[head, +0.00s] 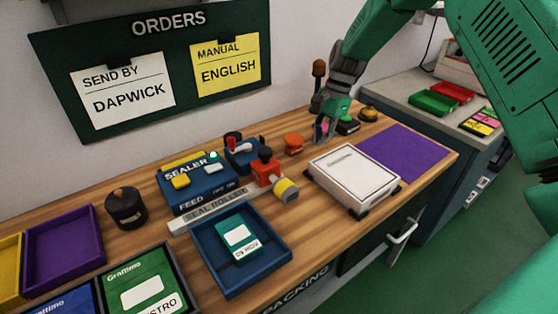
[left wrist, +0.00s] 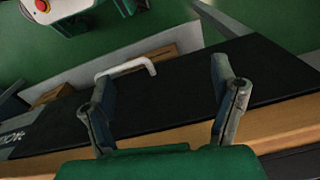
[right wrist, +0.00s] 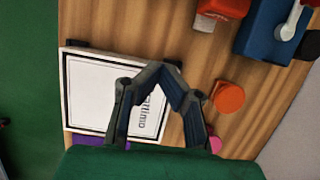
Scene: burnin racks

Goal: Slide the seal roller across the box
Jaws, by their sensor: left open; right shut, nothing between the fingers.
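The seal roller (head: 270,172) has a red body and a grey and yellow end, and sits at the right end of a grey rail marked SEAL ROLLER (head: 213,211). The white box (head: 353,178) lies flat on the bench right of the roller, and also shows in the right wrist view (right wrist: 95,85). My right gripper (head: 322,132) is shut and empty, behind the box near the back of the bench. In the right wrist view its fingers (right wrist: 160,68) meet over the box's edge. My left gripper (left wrist: 160,80) is open and empty, over the bench's front edge; the head view does not show it.
The blue sealer (head: 195,187) stands left of the roller. A blue tray (head: 238,275) with a green card is in front. An orange knob (head: 294,143) stands between the roller and my right gripper. A purple mat (head: 408,150) lies right of the box.

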